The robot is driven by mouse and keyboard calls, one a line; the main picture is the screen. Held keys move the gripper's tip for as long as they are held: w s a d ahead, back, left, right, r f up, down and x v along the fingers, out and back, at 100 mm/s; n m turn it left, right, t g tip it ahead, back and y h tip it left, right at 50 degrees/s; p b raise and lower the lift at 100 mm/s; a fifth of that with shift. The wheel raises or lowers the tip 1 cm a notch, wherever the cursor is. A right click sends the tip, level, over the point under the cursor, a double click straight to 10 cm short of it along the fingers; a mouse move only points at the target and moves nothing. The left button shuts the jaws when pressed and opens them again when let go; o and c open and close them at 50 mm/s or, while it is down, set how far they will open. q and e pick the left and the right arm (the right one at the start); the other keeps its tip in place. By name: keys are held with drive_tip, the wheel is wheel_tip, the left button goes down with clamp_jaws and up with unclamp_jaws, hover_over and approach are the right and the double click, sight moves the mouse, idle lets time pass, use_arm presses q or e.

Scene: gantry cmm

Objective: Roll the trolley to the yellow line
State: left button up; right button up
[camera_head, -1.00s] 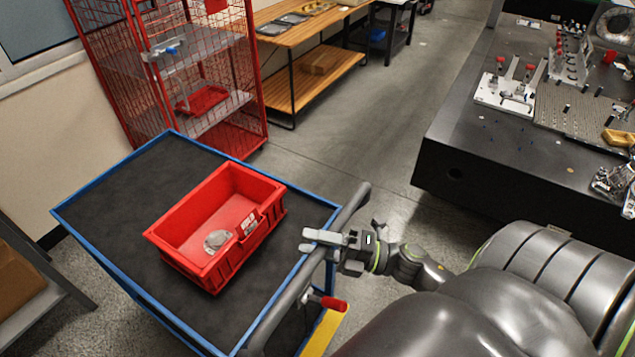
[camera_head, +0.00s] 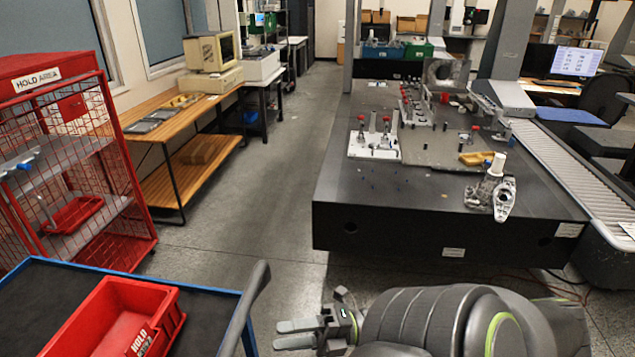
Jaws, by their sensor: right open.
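The trolley (camera_head: 219,280) is at the lower left, with a blue rim and a dark top; only part of it shows. Its dark grey push handle (camera_head: 246,306) slants along the right side. A red bin (camera_head: 160,295) marked HOLD sits on the top. My right gripper (camera_head: 281,334) is open and empty at the bottom, right of the handle. Its fingers point left towards the handle, with floor visible between. My left gripper is out of view. The yellow line does not show now.
A red mesh HOLD AREA cage (camera_head: 120,205) stands behind the trolley. A wooden bench (camera_head: 160,130) lines the left wall. The large black measuring table (camera_head: 400,225) stands at the right. Clear floor (camera_head: 255,185) runs between them.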

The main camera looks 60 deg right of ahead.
drive_tip(key=v, duration=0.5)
drive_tip(key=shift+s, duration=0.1)
drive_tip(key=shift+f, duration=0.1)
idle(0.3)
